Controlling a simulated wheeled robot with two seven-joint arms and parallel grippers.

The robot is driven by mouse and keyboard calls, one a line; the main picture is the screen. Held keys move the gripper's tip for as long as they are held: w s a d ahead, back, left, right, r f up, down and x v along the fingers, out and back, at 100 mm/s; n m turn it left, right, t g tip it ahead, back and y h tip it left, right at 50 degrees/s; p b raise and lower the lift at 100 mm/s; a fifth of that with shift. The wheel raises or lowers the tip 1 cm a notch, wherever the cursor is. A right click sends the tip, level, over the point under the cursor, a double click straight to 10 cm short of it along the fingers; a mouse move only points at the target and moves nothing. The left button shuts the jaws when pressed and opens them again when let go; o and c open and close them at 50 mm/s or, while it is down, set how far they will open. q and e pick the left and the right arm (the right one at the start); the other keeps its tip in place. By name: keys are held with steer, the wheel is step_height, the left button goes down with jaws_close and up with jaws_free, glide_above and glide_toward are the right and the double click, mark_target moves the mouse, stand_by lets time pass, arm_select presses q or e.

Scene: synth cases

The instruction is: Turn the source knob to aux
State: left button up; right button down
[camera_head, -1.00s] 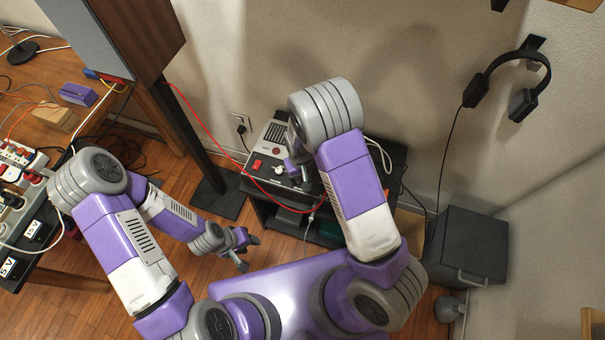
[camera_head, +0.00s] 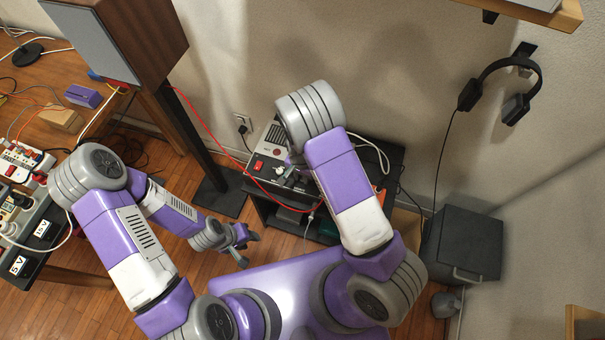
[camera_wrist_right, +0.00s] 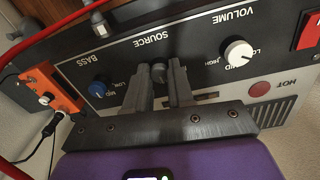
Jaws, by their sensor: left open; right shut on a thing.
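The amplifier's dark front panel shows upside down in the right wrist view, with the words VOLUME, SOURCE and BASS. The dark source knob (camera_wrist_right: 158,72) sits beneath the word SOURCE, between the two fingers of my right gripper (camera_wrist_right: 160,88), which is shut on it. The fingers and body hide the knob's settings, so I cannot read where it points. In the head view the amplifier (camera_head: 256,168) stands on a black shelf unit, with my right gripper (camera_head: 291,170) at its front. My left gripper (camera_head: 248,249) is open and empty above the floor, away from the amplifier.
A white volume knob (camera_wrist_right: 238,53) and a blue bass knob (camera_wrist_right: 97,87) flank the source knob. A red switch (camera_wrist_right: 308,30) is at the panel's edge. An orange box (camera_wrist_right: 52,95) with a plugged cable stands beside. A red cable (camera_head: 215,128) runs to the amplifier.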

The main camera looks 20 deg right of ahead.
mark_target(302, 178)
steer(key=shift+m, duration=0.6)
steer(key=c, duration=1)
jaws_free()
step_height(302, 178, up, 8)
steer(key=shift+a+f+p, duration=0.1)
steer(key=shift+f+p, duration=0.1)
steer(key=shift+p, duration=0.95)
